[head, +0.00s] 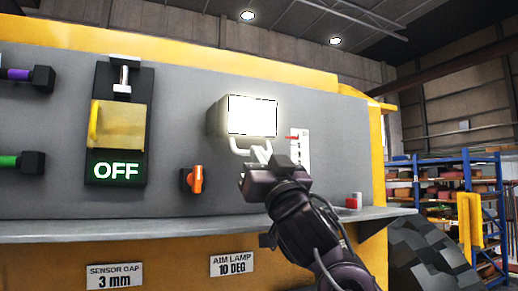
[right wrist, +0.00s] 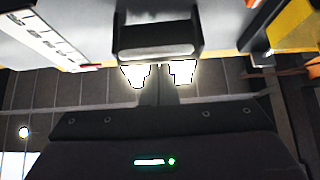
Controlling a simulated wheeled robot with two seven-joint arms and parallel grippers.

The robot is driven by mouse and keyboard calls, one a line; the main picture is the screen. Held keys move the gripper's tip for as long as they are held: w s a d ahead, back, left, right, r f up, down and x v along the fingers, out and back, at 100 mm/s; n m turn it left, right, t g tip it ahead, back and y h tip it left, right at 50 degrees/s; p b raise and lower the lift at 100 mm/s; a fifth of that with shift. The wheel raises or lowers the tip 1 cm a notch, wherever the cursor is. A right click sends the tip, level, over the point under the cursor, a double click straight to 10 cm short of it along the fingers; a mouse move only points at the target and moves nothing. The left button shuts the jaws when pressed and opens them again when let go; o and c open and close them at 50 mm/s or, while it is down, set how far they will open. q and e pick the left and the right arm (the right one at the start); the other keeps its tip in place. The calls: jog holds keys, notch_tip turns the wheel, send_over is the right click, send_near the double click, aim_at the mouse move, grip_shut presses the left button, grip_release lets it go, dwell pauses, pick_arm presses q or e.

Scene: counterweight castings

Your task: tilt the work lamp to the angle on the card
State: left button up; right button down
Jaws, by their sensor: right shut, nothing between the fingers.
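The work lamp (head: 252,117) is a box on the grey panel with a bright lit face and a pale handle (head: 236,147) under it. A white scale (head: 304,150) with a red pointer (head: 292,138) is right of the lamp; the scale also shows in the right wrist view (right wrist: 48,33). The card (head: 232,264) reads "AIM LAMP 10 DEG". My right gripper (head: 262,153) is shut and empty at the handle; I cannot tell whether it touches. Its fingers show in the right wrist view (right wrist: 159,88). My left gripper is out of view.
An orange knob (head: 195,180) is left of my right gripper. A yellow-covered switch (head: 118,127) shows "OFF". A grey ledge (head: 150,229) runs below, with a small red and grey item (head: 354,201) at right. A shelving rack (head: 450,190) stands behind.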

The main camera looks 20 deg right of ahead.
jog(key=shift+w, duration=0.25)
jog(key=shift+w+a+f+b, duration=0.1)
jog(key=shift+w+f+b, duration=0.2)
jog(key=shift+w, duration=0.15)
jog(key=shift+w+f+b, duration=0.15)
jog(key=shift+w+b, duration=0.15)
jog(key=shift+w, duration=0.1)
jog(key=shift+f, duration=0.1)
